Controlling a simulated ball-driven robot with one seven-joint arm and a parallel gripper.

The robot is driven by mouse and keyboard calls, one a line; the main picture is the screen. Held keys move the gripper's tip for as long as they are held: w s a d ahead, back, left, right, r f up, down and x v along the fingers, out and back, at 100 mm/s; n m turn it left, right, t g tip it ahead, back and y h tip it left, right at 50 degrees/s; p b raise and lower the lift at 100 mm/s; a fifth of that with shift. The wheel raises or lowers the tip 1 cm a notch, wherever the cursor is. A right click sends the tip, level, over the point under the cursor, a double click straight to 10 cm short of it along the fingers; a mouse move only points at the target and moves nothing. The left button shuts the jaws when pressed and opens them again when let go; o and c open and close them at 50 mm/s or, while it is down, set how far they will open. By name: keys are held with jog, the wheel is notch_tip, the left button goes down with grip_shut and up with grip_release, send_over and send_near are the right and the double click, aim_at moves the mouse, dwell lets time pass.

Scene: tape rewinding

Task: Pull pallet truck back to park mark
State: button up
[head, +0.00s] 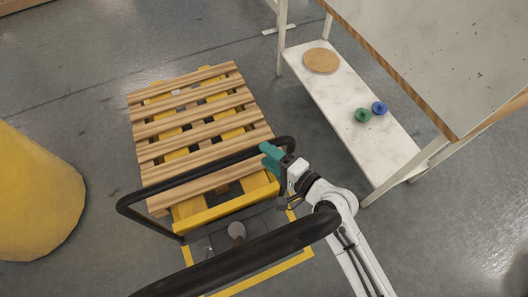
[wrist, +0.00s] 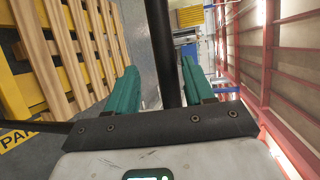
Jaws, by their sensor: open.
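The yellow pallet truck (head: 226,208) stands in the left middle of the head view, with a slatted wooden pallet on it (head: 200,128). Its black handle bar (head: 190,174) loops over the near end of the pallet. My gripper (head: 272,152) is at the right end of this bar, with teal fingers. In the wrist view the open fingers (wrist: 158,88) stand on either side of the black bar (wrist: 158,45), with a gap visible at each side. A yellow outline (head: 300,258) lies on the floor by the truck's near end. A yellow floor label (wrist: 15,138) reads "PA", partly cut off.
A yellow cylinder (head: 35,195) stands at the left. A thick black bar crosses the bottom.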

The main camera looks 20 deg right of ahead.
jog(key=b+v, duration=0.1)
jog(key=v, duration=0.7)
jog(key=shift+b, duration=0.35)
jog(key=shift+s, duration=0.1)
dwell(2.2)
